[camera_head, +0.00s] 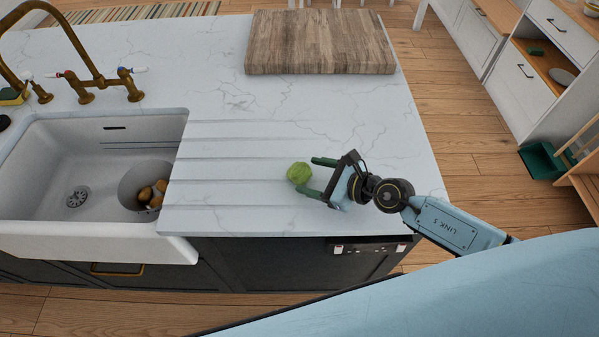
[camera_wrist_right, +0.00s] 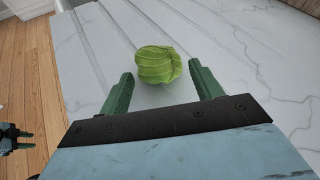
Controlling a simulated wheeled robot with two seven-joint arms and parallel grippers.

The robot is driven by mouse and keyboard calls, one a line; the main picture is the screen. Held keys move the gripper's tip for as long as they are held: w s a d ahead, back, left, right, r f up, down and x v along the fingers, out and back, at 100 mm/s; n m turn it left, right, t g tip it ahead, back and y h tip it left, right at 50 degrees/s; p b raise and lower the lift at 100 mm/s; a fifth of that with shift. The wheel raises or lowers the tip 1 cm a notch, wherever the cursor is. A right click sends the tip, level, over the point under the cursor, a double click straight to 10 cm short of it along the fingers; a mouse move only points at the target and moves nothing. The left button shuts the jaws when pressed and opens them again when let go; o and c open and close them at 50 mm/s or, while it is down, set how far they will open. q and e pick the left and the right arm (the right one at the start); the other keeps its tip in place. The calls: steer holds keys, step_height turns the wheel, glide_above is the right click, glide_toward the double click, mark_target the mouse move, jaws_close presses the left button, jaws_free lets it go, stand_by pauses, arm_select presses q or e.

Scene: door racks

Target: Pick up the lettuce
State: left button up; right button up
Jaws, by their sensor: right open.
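The lettuce (camera_head: 299,173) is a small round green head on the white marble counter, right of the sink. My right gripper (camera_head: 318,176) is open, with its green fingers pointing left at the lettuce. In the right wrist view the lettuce (camera_wrist_right: 157,64) sits just beyond the fingertips, centred between the two fingers (camera_wrist_right: 168,84). The fingers do not appear to touch it. My left gripper is out of the head view. A small part that looks like it (camera_wrist_right: 17,138) shows at the left edge of the right wrist view, too small to judge its jaws.
A wooden cutting board (camera_head: 320,42) lies at the back of the counter. The sink (camera_head: 95,140) on the left holds a bowl (camera_head: 132,186) with brown round items. A brass faucet (camera_head: 98,80) stands behind it. The counter around the lettuce is clear; its front edge is close.

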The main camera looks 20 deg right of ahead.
steer(key=shift+x, duration=1.2)
steer(key=shift+s, duration=0.1)
steer(key=c, duration=0.8)
steer(key=shift+o, duration=0.2)
steer(key=shift+r, duration=0.1)
